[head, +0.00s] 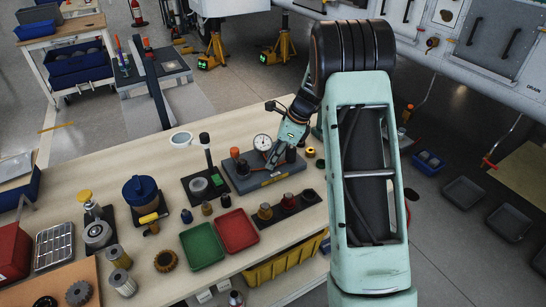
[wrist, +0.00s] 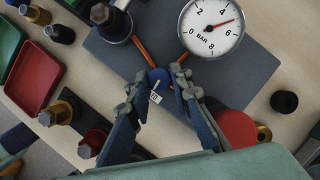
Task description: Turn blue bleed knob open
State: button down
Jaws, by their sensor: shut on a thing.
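The blue bleed knob (wrist: 158,76) sits over a grey panel in the wrist view, with a small white tag (wrist: 155,97) hanging at it. My gripper (wrist: 159,88) has a finger on each side of the knob and is shut on it. A white round pressure gauge (wrist: 211,26) stands just beyond; its needle points to the upper right, between 4 and 6 bar. In the head view my gripper (head: 273,163) reaches down to the grey panel (head: 250,183) beside the gauge (head: 262,141). The knob is hidden there by my fingers.
A red cap (wrist: 236,128) is close to my right finger. A dark fitting (wrist: 110,20) stands at the upper left. Red (head: 236,231) and green (head: 202,245) trays and several fittings crowd the bench.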

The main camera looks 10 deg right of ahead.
jog(key=n+g+p, duration=0.1)
jog(key=n+p, duration=0.1)
jog(key=n, duration=0.1)
jog(key=shift+w+r, duration=0.15)
jog(key=n+g+p, duration=0.2)
jog(key=n, duration=0.2)
jog(key=shift+w+n, duration=0.1)
jog(key=shift+n, duration=0.3)
jog(key=n+g+p, duration=0.1)
jog(key=n, duration=0.3)
jog(key=shift+w+n+h, duration=0.1)
jog(key=shift+n+h, duration=0.2)
jog(key=shift+h, duration=0.1)
jog(key=shift+a+n+g+h, duration=0.1)
jog(key=shift+n+g+h, duration=0.3)
jog(key=shift+n, duration=0.7)
jog(key=shift+n+g+h, duration=0.3)
jog(key=shift+n+g, duration=0.1)
jog(key=shift+n, duration=0.7)
jog(key=c, duration=1.7)
grip_release()
jog(key=shift+c, duration=0.2)
